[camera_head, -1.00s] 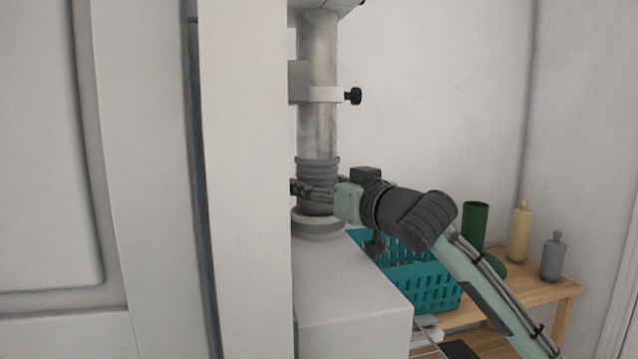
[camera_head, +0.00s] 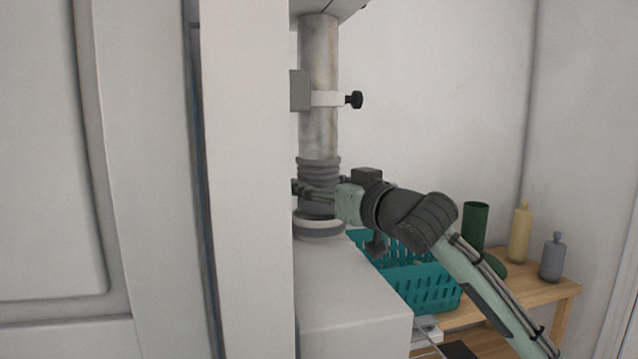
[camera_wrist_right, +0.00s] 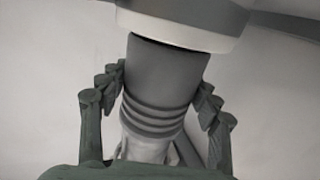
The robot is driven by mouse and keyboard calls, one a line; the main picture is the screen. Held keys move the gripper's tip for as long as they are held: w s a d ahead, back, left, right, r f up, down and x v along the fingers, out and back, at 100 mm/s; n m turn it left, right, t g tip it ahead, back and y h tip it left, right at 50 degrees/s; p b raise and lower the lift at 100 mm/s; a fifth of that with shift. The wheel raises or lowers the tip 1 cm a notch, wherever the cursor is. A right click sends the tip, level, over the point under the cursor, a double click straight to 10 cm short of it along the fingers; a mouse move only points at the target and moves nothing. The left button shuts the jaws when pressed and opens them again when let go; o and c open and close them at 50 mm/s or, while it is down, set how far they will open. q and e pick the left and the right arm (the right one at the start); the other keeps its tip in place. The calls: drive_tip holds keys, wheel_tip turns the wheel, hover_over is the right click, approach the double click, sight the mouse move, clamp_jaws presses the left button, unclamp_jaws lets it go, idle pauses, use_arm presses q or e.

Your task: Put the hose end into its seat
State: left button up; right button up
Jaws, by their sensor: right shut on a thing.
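The hose end is a dark grey ribbed cuff (camera_head: 319,172) at the bottom of the upright mottled grey hose (camera_head: 319,60). Its seat, a white and grey ring (camera_head: 320,228), is on top of the white box directly below. My right gripper (camera_head: 314,193) is shut around the cuff just above the ring. In the right wrist view, its fingers (camera_wrist_right: 160,92) hold both sides of the cuff (camera_wrist_right: 160,70). There the cuff's end meets the ring's edge (camera_wrist_right: 180,28) and looks tilted to it. The rim hides whether it is inside. My left gripper is out of view.
A white panel (camera_head: 245,180) fills the left side. A clamp with a black knob (camera_head: 355,99) holds the hose higher up. The white box (camera_head: 350,300) is below. A teal basket (camera_head: 430,288), bottles (camera_head: 521,235) and a green cylinder (camera_head: 475,225) stand on a wooden table behind.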

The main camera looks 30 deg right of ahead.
use_arm(q)
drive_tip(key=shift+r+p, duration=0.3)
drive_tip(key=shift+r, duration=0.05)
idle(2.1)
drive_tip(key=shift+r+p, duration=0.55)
drive_tip(key=shift+p, duration=0.05)
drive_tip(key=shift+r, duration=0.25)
idle(2.1)
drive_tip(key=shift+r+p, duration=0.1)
drive_tip(key=shift+p, duration=0.25)
